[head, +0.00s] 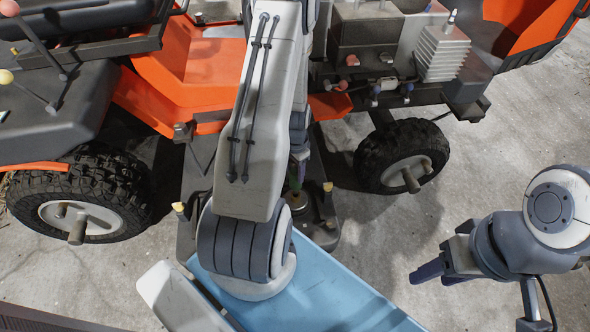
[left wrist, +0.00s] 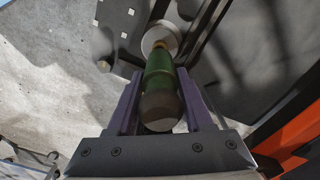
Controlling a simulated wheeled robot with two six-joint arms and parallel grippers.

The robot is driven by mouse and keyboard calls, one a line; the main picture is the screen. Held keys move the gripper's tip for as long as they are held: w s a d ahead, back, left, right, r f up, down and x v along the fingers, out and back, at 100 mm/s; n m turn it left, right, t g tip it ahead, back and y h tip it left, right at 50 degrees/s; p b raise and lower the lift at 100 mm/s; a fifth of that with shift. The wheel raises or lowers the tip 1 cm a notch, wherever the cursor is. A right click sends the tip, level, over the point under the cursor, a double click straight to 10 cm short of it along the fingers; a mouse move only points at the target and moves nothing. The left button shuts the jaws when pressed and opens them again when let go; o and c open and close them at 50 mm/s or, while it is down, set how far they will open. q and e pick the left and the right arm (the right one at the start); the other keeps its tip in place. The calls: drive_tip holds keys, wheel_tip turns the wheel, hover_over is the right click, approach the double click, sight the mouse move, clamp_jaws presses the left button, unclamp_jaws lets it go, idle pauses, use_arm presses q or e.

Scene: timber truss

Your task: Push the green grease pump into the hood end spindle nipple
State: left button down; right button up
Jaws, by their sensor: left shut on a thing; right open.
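The green grease pump (left wrist: 160,82) is between the two purple fingers of my left gripper (left wrist: 158,100), which is shut on it. Its dark rounded end faces the left wrist camera and its brass tip points away. The tip overlaps a pale round spindle part (left wrist: 161,38) on the dark deck; I cannot tell whether they touch, and no nipple can be made out. In the head view my arm mostly hides this; a little of the pump (head: 294,182) shows below the left gripper (head: 299,160). My right gripper (head: 430,270) is open and empty at the lower right.
The dark mower deck (head: 322,205) with yellow-tipped posts lies between the large left wheel (head: 85,195) and the smaller right wheel (head: 400,157) of the orange mower. A light-blue surface (head: 330,290) is at the front. Concrete floor (head: 500,150) is clear at the right.

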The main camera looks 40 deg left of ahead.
use_arm(q)
drive_tip(key=shift+f, duration=0.15)
drive_tip(key=shift+f+b, duration=1.1)
drive_tip(key=shift+f, duration=0.65)
drive_tip(key=shift+c, duration=1.1)
unclamp_jaws()
drive_tip(key=shift+r, duration=0.1)
wheel_tip(320, 180, up, 10)
drive_tip(key=p, duration=0.4)
drive_tip(key=shift+r+p, duration=0.15)
drive_tip(key=shift+p, duration=0.2)
